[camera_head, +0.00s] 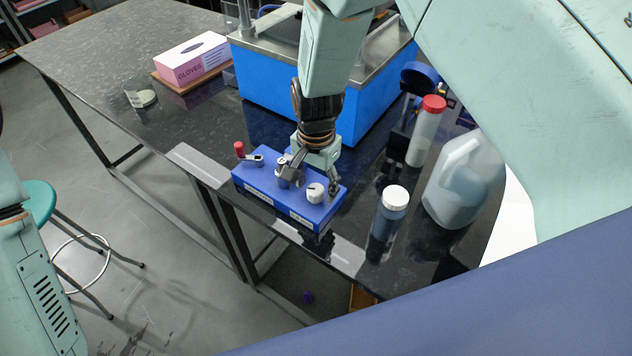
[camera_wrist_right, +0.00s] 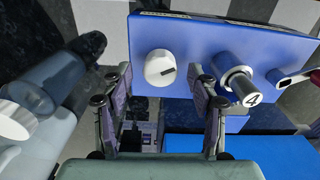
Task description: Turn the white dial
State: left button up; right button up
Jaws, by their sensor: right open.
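The white dial (camera_head: 315,193) is a round knob with a dark pointer mark, at the right end of the blue control box (camera_head: 257,187) near the table's front edge. In the right wrist view the white dial (camera_wrist_right: 160,68) faces the camera on the blue panel, between my fingers and beyond their tips. My right gripper (camera_head: 312,181) hangs over the box; in the wrist view its fingers (camera_wrist_right: 163,82) are spread apart with nothing between them. Whether a finger touches the box cannot be told. My left gripper is out of view; part of my left arm shows at the left edge.
Beside the dial are a silver knob marked 4 (camera_wrist_right: 238,85) and a red-handled lever (camera_head: 242,151). A white-capped bottle (camera_head: 389,212), a jug (camera_head: 464,182) and a red-capped bottle (camera_head: 426,132) stand right. A blue tank (camera_head: 265,87) stands behind, a glove box (camera_head: 193,59) back left.

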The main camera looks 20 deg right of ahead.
aim_at(316, 188)
notch_tip(316, 188, up, 12)
dwell(0.6)
dwell(0.4)
